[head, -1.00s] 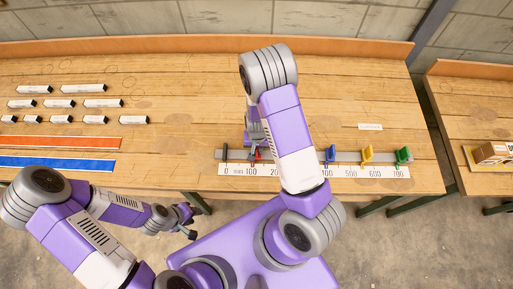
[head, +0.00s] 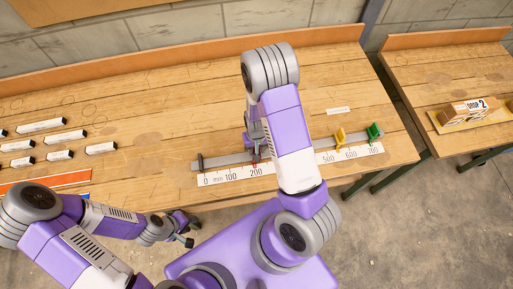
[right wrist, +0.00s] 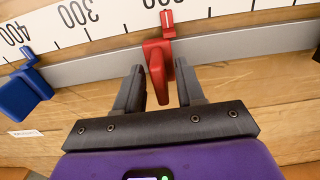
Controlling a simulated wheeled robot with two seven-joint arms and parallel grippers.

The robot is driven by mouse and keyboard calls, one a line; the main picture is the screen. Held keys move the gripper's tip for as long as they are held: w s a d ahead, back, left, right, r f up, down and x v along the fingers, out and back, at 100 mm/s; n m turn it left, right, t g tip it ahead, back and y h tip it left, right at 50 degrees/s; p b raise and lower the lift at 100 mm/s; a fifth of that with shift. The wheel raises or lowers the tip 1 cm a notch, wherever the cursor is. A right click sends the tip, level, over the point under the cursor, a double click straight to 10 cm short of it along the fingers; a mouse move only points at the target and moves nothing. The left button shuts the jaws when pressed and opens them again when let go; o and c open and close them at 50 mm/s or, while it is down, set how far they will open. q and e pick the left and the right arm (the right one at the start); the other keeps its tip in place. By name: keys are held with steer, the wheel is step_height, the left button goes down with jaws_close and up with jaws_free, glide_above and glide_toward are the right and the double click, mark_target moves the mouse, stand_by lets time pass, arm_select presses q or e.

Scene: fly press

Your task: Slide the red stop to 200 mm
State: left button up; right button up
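The red stop (right wrist: 157,62) sits on the grey rail, its pointer over the scale at about the 200 mark, whose label shows partly at the top of the right wrist view. In the head view the red stop (head: 255,164) shows small by the 200 label. My right gripper (right wrist: 160,82) is open, one finger on each side of the red handle, with narrow gaps beside it. In the head view my right arm hides part of the scale. My left gripper (head: 191,228) is open and empty, away from the rail, in front of the bench.
A blue stop (right wrist: 22,90) stands near 400, hidden by my arm in the head view. The yellow stop (head: 340,137) and green stop (head: 374,131) are farther right. A black end piece (head: 201,162) stands near 0. The rail between red and blue is clear.

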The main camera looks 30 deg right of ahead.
step_height(320, 180, up, 8)
steer(key=shift+f+p, duration=0.25)
steer(key=shift+p, duration=0.35)
stand_by(0.4)
